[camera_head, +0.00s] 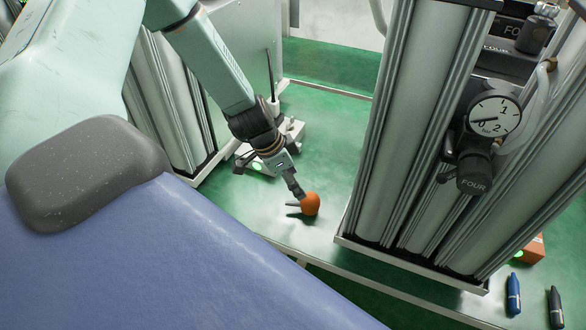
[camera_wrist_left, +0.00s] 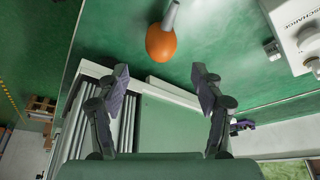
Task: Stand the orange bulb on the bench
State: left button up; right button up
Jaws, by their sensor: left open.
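The orange bulb (camera_head: 311,204) is on the green bench, near its front edge and left of the tall columns. It has a grey stem, and in the head view something grey shows at its left side; it looks laid on its side, though this is hard to be sure of. My left gripper (camera_head: 292,186) is just above and to the left of it in that view. In the left wrist view the bulb (camera_wrist_left: 161,43) lies beyond the fingertips of my left gripper (camera_wrist_left: 160,76), with its stem pointing up the picture. The fingers are spread, with nothing between them. My right gripper is not in view.
Tall grey columns (camera_head: 408,130) with a gauge (camera_head: 494,117) stand right of the bulb. A white device (camera_head: 283,138) stands behind my left gripper. The bench (camera_head: 345,185) is bare around the bulb.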

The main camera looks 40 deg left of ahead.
pick_arm(q)
jog(key=shift+s+r, duration=0.15)
jog(key=shift+r, duration=0.05)
jog(key=s+d+f+n+g+y, duration=0.1)
jog(key=s+d+f+n, duration=0.1)
jog(key=s, duration=0.7)
jog(key=s+d+f+n+g+y, duration=0.1)
jog(key=s+d+f+n, duration=0.2)
jog(key=s, duration=0.6)
jog(key=s+d+f+n+g, duration=0.1)
jog(key=s+d+f+n, duration=0.1)
jog(key=s+d, duration=0.3)
jog(key=s+f, duration=0.1)
jog(key=s, duration=0.3)
jog(key=shift+s+d+n+g+y, duration=0.15)
jog(key=shift+d+n+g+y, duration=0.15)
jog(key=shift+g+y, duration=0.1)
jog(key=shift+f, duration=0.1)
